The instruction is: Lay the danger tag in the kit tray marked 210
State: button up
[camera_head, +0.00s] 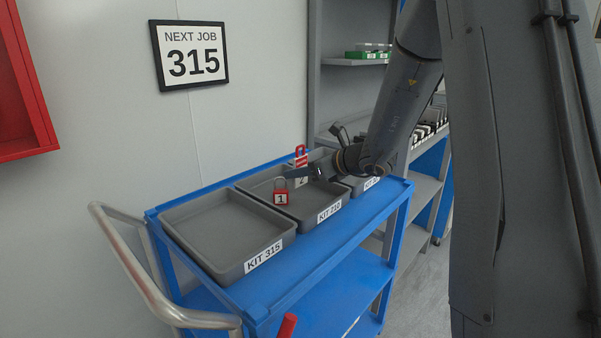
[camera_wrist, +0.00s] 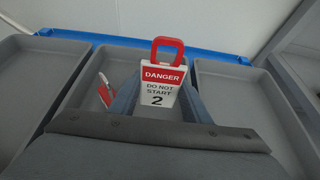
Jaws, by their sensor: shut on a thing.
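My gripper (camera_head: 302,174) is shut on the danger tag (camera_wrist: 160,84), a white plate with a red band, a red loop on top, "DO NOT START" and a 2. The tag (camera_head: 301,157) is upright and above the middle tray (camera_head: 258,187), whose label seems to read KIT 210. A red padlock marked 1 (camera_head: 281,194) with a grey shackle shows at the middle tray; a red and white thing (camera_wrist: 104,92) left of the tag in the wrist view may be the same.
An empty tray marked KIT 315 (camera_head: 226,232) is on the left of the blue cart (camera_head: 330,248). A third tray (camera_head: 364,186) is on the right, partly hidden by my arm. A wall sign (camera_head: 190,55) reads NEXT JOB 315. A metal handle (camera_head: 150,285) sticks out at the left.

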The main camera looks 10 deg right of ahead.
jog(key=shift+f, duration=0.25)
jog(key=shift+f+b, duration=0.5)
jog(key=shift+f, duration=0.1)
jog(key=o, duration=1)
